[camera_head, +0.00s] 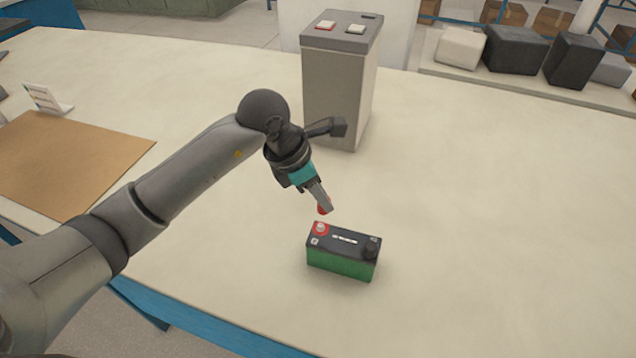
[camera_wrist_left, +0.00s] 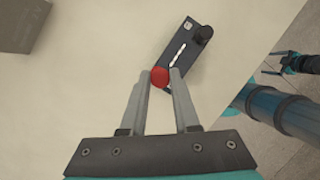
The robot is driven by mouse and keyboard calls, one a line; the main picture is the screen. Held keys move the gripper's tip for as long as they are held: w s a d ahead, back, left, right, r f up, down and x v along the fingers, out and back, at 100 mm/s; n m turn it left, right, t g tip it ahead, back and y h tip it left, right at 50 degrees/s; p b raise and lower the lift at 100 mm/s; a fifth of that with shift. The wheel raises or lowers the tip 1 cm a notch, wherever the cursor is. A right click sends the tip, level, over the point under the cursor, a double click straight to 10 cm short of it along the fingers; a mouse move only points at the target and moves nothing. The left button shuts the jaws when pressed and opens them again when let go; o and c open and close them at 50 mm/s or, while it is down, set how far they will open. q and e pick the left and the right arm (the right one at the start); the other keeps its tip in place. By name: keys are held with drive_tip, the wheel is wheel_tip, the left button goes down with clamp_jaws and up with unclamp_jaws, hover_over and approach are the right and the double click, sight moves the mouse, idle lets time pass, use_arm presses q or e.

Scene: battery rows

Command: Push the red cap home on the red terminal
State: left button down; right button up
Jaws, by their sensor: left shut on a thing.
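A battery (camera_head: 342,254) with a green body and dark top stands on the pale table. Its red terminal (camera_head: 320,228), a red ring with a pale post, is at the left end of the top and bare. A black cap (camera_head: 372,247) sits at the other end. My left gripper (camera_head: 322,205) is shut on the red cap (camera_head: 322,210) and holds it above and apart from the red terminal. In the left wrist view the red cap (camera_wrist_left: 159,77) is between the fingertips, with the battery (camera_wrist_left: 183,52) beyond; the red terminal is hidden there.
A tall grey box (camera_head: 340,90) with two pale pads on top stands behind the battery. A brown mat (camera_head: 70,160) and a small white card stand (camera_head: 46,99) lie to the left. The table right of the battery is clear.

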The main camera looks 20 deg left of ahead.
sight(318, 208)
use_arm(q)
drive_tip(key=shift+w+a+n, duration=0.15)
drive_tip(key=shift+a+n, duration=0.15)
drive_tip(key=shift+n, duration=0.4)
drive_tip(key=shift+t, duration=0.3)
drive_tip(key=shift+a+f+b, duration=0.1)
drive_tip(key=shift+f+b, duration=1.5)
drive_tip(key=shift+f, duration=0.65)
drive_tip(key=shift+f+b, duration=1.4)
drive_tip(key=shift+f, duration=0.05)
idle(0.5)
drive_tip(key=shift+y, duration=0.3)
drive_tip(key=c, duration=0.6)
unclamp_jaws()
drive_tip(key=shift+o, duration=0.4)
